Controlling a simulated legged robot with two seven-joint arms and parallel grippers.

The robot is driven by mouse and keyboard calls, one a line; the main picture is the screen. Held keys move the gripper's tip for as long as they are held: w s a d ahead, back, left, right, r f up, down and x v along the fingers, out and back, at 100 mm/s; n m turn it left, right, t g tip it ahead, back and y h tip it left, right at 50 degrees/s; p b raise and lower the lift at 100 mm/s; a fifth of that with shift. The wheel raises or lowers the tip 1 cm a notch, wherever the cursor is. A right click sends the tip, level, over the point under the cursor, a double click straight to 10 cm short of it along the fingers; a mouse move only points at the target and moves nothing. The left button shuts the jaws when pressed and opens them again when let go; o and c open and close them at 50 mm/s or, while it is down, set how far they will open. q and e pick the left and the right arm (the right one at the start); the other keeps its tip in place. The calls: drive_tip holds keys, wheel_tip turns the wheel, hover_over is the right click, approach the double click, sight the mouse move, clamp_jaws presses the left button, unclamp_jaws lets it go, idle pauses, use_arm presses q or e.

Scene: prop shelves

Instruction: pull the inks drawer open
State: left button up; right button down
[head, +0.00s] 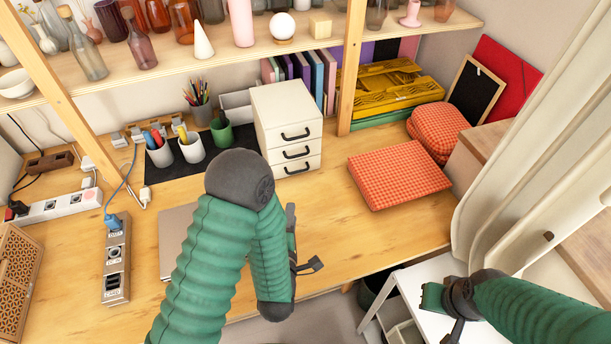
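A small white drawer unit (262,125) stands on the wooden desk against the back wall. Its front has a top drawer (308,130), a middle drawer (312,149) and a bottom drawer (312,164), each with a black bar handle. All three look shut. I cannot read any label that tells which one is for inks. My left gripper (303,240) is in front of the unit and well short of it, over the desk's front part. Its fingers look spread and empty. My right gripper (447,312) is at the lower right, far from the drawers; its fingers are unclear.
Pencil cups (192,147) stand on a black mat left of the unit. A red checked cushion (398,178) lies to its right. A wooden shelf (180,60) with bottles runs above. A laptop (178,225) lies partly behind my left arm. The desk before the drawers is clear.

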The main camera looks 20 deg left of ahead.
use_arm(q)
drive_tip(key=b+x, duration=0.1)
drive_tip(key=b, duration=0.3)
drive_tip(key=b+x, duration=0.2)
drive_tip(key=b, duration=0.3)
drive_tip(key=shift+f, duration=0.2)
drive_tip(key=shift+w+a+r+p, duration=0.1)
drive_tip(key=shift+w+p, duration=0.3)
drive_tip(key=shift+w, duration=0.15)
drive_tip(key=shift+w+a+r+p, duration=0.1)
drive_tip(key=shift+w+r+p, duration=0.05)
drive_tip(key=shift+w+p, duration=0.3)
drive_tip(key=x, duration=1.1)
drive_tip(key=shift+w, duration=0.35)
drive_tip(key=shift+c, duration=0.2)
clamp_jaws()
drive_tip(key=shift+s+f+b, duration=0.1)
drive_tip(key=shift+f+b, duration=0.05)
drive_tip(key=shift+b, duration=0.15)
